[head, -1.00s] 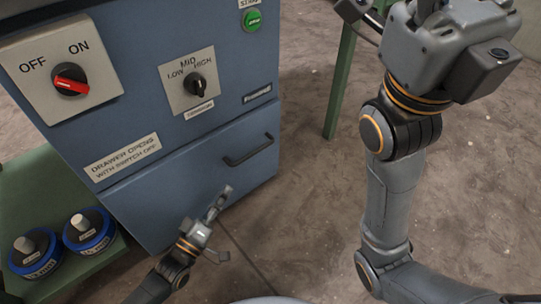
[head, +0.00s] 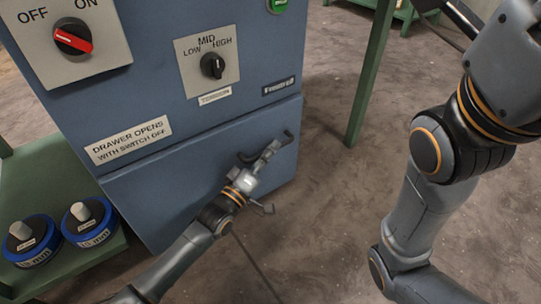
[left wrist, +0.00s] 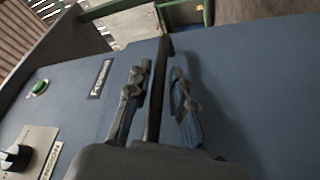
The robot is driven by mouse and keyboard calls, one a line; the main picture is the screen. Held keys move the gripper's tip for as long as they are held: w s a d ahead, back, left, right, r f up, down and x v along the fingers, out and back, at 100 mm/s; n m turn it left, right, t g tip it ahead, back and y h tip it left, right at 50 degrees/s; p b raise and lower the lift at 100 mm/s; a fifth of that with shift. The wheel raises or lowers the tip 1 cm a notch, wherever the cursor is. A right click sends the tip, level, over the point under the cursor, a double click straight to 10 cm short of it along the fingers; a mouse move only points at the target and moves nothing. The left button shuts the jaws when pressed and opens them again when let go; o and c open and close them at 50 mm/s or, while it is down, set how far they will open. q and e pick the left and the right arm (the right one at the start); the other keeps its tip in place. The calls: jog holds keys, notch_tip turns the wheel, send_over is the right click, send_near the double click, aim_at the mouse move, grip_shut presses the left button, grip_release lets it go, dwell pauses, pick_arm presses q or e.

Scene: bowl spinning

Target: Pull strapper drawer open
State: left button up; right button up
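The strapper is a blue cabinet (head: 170,95) with a drawer (head: 165,190) in its lower front. The drawer looks closed. Its dark handle (head: 247,157) is at the front's right side, partly hidden by my left gripper (head: 272,150). In the left wrist view, the handle bar (left wrist: 156,95) lies between the two fingers of my left gripper (left wrist: 157,103), which are apart on either side of it. Whether they touch it is unclear. My right arm (head: 425,165) is at the right; only dark parts near its gripper show at the top edge.
A red switch (head: 73,38) sits by OFF and ON labels; a label (head: 129,139) reads "drawer opens with switch off". A black dial (head: 213,66) and green button (head: 277,4) are above the drawer. Floor before the drawer is clear.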

pick_arm(q)
jog(key=shift+w+d+r, duration=0.1)
jog(key=shift+w+d, duration=0.05)
jog(key=shift+w, duration=0.1)
grip_shut()
jog(key=shift+s, duration=0.1)
